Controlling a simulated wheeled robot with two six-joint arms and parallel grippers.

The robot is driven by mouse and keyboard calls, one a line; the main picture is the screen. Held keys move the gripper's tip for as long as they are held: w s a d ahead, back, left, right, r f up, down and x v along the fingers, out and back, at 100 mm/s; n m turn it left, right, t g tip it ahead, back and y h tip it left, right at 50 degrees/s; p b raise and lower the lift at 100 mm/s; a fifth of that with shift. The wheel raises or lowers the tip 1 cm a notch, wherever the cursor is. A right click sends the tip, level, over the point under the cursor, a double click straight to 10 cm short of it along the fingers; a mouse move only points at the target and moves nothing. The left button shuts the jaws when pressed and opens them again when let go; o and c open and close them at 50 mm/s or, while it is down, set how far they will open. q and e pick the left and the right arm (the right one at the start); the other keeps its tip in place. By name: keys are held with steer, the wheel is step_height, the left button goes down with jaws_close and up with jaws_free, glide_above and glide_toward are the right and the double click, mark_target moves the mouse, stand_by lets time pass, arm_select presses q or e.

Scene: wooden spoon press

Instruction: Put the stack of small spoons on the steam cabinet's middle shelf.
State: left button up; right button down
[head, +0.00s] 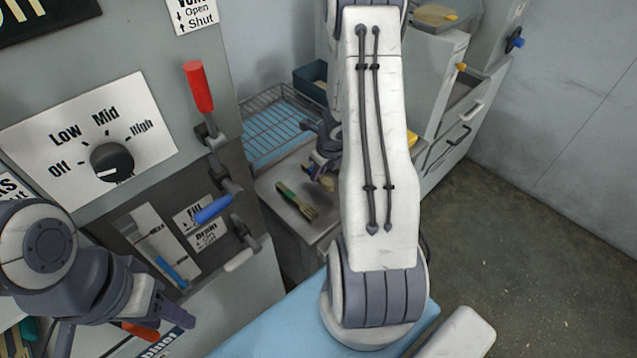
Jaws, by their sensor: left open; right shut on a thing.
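The steam cabinet seems to be the grey unit on the left, with a heat dial (112,162) and levers; its shelves are not in view. My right gripper (318,172) is over the grey counter, partly hidden behind my own arm. It is shut on a small tan wooden thing (328,183), perhaps the stack of small spoons; too little shows to be sure. My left gripper (172,308) is at the lower left in front of the cabinet, open, with nothing seen in it.
A wire rack (275,122) over a blue surface stands behind. A red-handled lever (199,90) and a blue-handled lever (214,208) stick out from the cabinet. The floor at right is clear.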

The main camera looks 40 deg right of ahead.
mark_target(320, 176)
arm_select(q)
steer(key=shift+f+b, duration=0.7)
steer(key=shift+f, duration=0.5)
arm_select(e)
steer(key=shift+f, duration=1.6)
steer(key=shift+f, duration=0.2)
steer(key=c, duration=0.8)
jaws_free()
steer(key=shift+c, duration=0.2)
arm_select(q)
steer(key=shift+f, duration=0.15)
arm_select(e)
steer(key=shift+r, duration=0.1)
steer(key=p+v, duration=0.6)
steer(key=v, duration=0.5)
steer(key=shift+r, duration=0.1)
steer(key=shift+s+r+p, duration=0.2)
steer(key=shift+r+p, duration=0.3)
steer(key=shift+r, duration=0.05)
arm_select(q)
step_height(320, 176, up, 7)
